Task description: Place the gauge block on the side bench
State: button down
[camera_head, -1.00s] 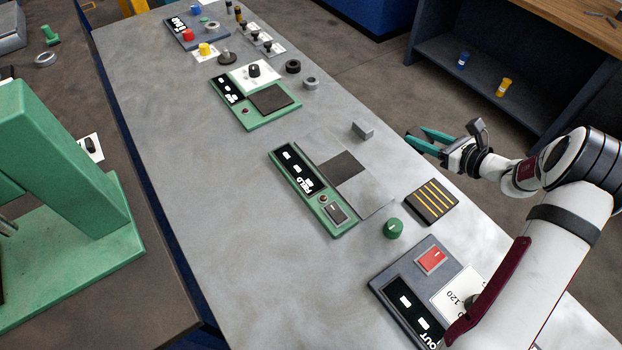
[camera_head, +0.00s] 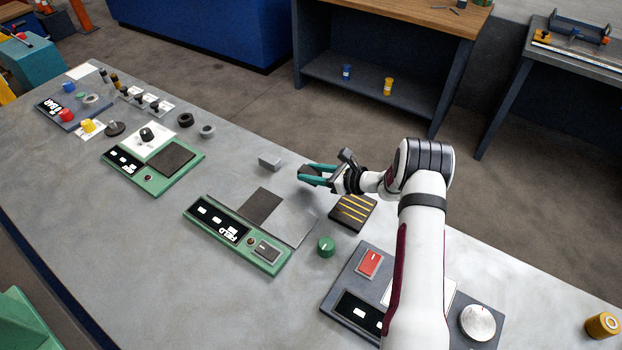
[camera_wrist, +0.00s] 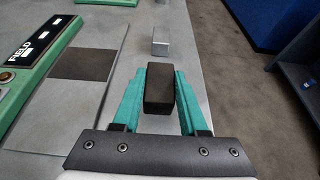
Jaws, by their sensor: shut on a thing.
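My gripper (camera_head: 303,173) has teal fingers and is shut on a dark rectangular block (camera_wrist: 159,88), seen between the fingers in the wrist view. A small grey metal block (camera_head: 270,162) lies on the grey main bench, just beyond the fingertips and apart from them; it also shows ahead in the wrist view (camera_wrist: 161,42). I cannot tell for sure which of the two is the gauge block. A wood-topped bench (camera_head: 420,18) with a lower shelf stands behind. A grey table (camera_head: 572,62) stands at the far right. I cannot tell which is the side bench.
A green panel (camera_head: 237,233), a dark striped pad (camera_head: 352,212) and a green knob (camera_head: 326,246) are near my gripper on the main bench. A blue cup (camera_head: 346,72) and a yellow cup (camera_head: 388,86) stand on the wood-topped bench's shelf. Open floor separates the benches.

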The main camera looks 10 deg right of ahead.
jog(key=shift+f, duration=1.2)
jog(key=shift+c, duration=2.2)
grip_release()
jog(key=shift+f, duration=0.15)
